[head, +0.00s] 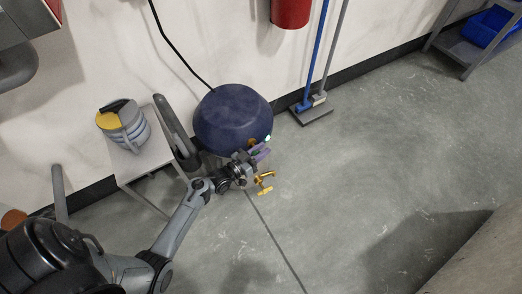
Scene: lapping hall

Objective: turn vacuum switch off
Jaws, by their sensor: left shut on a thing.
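The vacuum (232,115) is a dark blue rounded machine standing against the wall, with a black cord running up from it. A small pale green light (268,139) shows on its front right side. My left gripper (251,160) is at the lower front of the vacuum, shut on a small purple part (261,152) that looks like its switch. The gripper covers much of that part, so its exact position is hard to read. A yellow-gold tap-like piece (265,184) shows just below and right of the gripper. My right gripper is not in view.
A small grey table (145,158) with a banded grey and yellow container (123,124) stands left of the vacuum. Open floor lies right.

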